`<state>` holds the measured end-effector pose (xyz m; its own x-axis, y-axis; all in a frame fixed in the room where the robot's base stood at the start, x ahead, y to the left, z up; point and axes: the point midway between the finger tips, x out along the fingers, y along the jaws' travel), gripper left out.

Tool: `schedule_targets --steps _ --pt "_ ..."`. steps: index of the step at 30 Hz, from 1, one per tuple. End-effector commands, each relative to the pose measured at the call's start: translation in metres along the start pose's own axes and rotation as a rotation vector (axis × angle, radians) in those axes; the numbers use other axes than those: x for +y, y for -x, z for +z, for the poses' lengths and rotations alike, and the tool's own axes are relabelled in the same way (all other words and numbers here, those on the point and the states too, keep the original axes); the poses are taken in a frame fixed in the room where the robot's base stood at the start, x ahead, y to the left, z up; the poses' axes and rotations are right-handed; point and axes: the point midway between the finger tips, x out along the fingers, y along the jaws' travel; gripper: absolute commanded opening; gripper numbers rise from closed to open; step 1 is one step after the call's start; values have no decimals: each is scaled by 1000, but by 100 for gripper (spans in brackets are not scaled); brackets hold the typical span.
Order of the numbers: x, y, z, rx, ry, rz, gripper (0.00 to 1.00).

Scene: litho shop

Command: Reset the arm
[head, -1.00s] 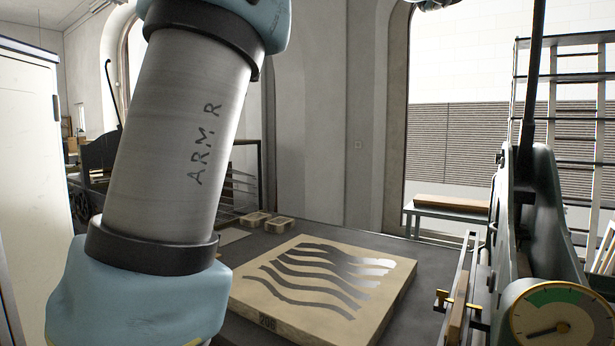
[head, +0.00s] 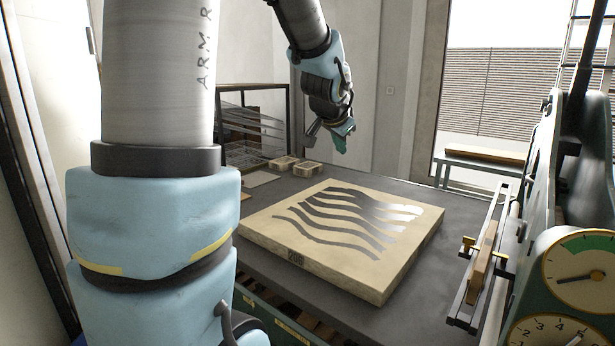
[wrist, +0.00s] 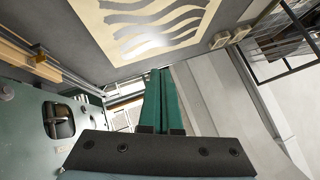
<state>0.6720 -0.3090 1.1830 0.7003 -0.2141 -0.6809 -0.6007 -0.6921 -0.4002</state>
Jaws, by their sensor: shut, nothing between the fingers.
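My gripper (head: 341,146) hangs from my arm in the head view, above the far part of the dark press bed and apart from it. In the wrist view its two green fingers (wrist: 161,100) lie side by side, shut with nothing between them. My arm rises close in front of the head camera on the left, then reaches over to the gripper from the top. The middle of the arm is out of the picture.
A pale litho stone (head: 370,281) with dark wavy stripes lies on the dark bed (head: 424,292). Two small blocks (head: 283,162) sit behind it. A wire rack (head: 250,125) stands at the back left. Press machinery with a gauge (head: 581,262) stands at the right.

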Motion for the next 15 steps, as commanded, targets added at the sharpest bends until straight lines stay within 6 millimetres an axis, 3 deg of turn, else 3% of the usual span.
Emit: schedule_targets --steps 1,3,6,9,12,15 --pt "3 -1 40 -83 80 15 0" --pt "12 2 90 -193 195 36 0" --pt "30 14 158 -349 359 62 0" --pt "52 31 214 -487 507 83 0" --pt "72 47 252 -592 623 97 0" --pt "87 59 275 -660 698 106 0"
